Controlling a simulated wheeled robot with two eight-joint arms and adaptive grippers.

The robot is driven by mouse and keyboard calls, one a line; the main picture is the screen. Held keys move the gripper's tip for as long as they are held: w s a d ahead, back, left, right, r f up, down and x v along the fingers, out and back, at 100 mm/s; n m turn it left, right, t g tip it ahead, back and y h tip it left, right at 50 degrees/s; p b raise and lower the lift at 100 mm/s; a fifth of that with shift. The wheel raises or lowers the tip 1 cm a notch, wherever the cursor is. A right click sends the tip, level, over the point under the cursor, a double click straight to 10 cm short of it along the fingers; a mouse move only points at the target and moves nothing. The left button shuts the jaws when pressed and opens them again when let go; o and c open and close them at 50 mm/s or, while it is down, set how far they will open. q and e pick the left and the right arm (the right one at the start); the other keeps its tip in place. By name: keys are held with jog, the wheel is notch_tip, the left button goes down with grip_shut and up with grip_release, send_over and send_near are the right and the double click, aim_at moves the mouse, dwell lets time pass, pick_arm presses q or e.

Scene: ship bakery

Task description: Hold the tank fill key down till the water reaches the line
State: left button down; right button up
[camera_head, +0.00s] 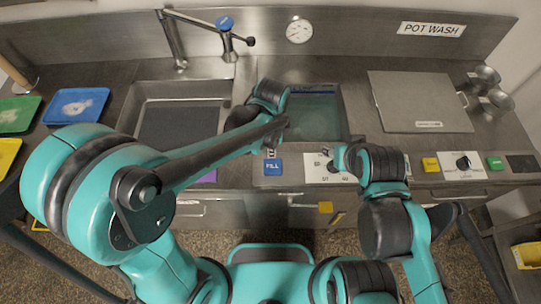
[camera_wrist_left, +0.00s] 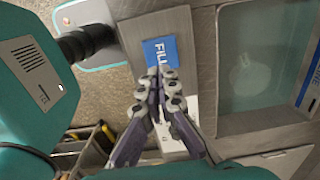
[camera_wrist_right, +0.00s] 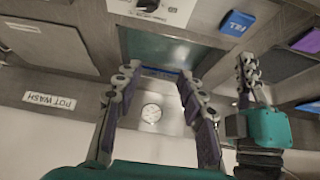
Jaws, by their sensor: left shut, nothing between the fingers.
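The blue FILL key (camera_head: 273,167) sits on the counter front below the tank; it also shows in the left wrist view (camera_wrist_left: 160,50). My left gripper (camera_wrist_left: 157,77) is shut and empty, its tips over the key's lower edge in that view. I cannot tell if they touch it. The tank (camera_head: 318,128) holds greenish water and has a blue strip along its far wall (camera_wrist_left: 309,75). The water's height against a line is unclear. My right gripper (camera_wrist_right: 157,78) is open and empty, facing the tank; its fingers are hard to make out in the head view.
A sink (camera_head: 180,115) with a tap lies left of the tank. A white dial panel (camera_head: 318,172) stands right of the key. A grey lid or board (camera_head: 418,103) lies to the right, with yellow (camera_head: 430,164) and green (camera_head: 496,163) keys in front.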

pick_arm(q)
notch_tip(320, 180, up, 4)
jog(key=shift+r+p, duration=0.15)
jog(key=shift+p, duration=0.2)
pick_arm(e)
jog(key=shift+r, duration=0.5)
